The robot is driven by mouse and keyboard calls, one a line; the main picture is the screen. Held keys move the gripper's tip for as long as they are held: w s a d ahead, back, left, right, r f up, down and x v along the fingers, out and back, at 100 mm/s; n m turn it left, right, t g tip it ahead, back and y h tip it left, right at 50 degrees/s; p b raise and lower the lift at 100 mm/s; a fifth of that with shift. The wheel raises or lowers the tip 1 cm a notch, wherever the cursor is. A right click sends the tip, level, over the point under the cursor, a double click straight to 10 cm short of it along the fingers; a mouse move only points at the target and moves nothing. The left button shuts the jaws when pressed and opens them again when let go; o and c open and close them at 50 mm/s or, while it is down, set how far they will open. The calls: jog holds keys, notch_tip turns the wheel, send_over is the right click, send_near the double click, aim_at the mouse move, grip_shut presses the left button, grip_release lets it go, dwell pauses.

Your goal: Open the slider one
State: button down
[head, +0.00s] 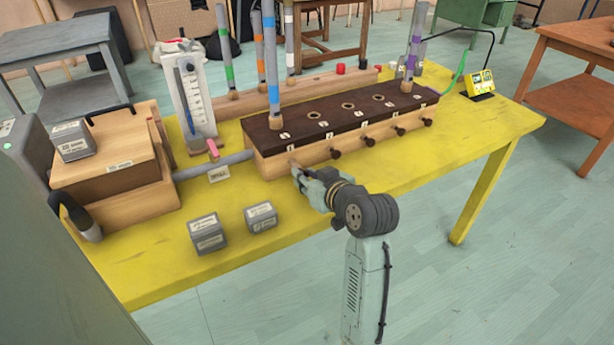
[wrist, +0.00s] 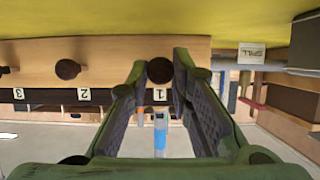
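Slider one's dark round knob (wrist: 159,70) is on the front of the wooden chest, above the label "1" in the upside-down wrist view. My gripper (wrist: 160,72) is open, with its fingertips on either side of this knob. Whether the pads touch it I cannot tell. In the head view my gripper (head: 297,172) is at the left end of the chest's front (head: 318,152) and largely hides knob one. The knobs of slider two (head: 337,153) and slider three (head: 368,142) stick out to the right. A blue-banded tube (head: 272,65) stands upright above slider one.
The chest stands on a yellow table (head: 440,165). Two grey weights (head: 207,234) lie left of my arm, near the front edge. A grey pipe (head: 215,166) joins the chest to a wooden bellows box (head: 110,150). A purple-banded tube (head: 414,45) stands at the chest's right end.

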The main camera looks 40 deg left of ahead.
jog(key=c, duration=1.5)
grip_release()
jog(key=shift+o, duration=0.2)
jog(key=v, duration=1.2)
jog(key=shift+s, duration=0.1)
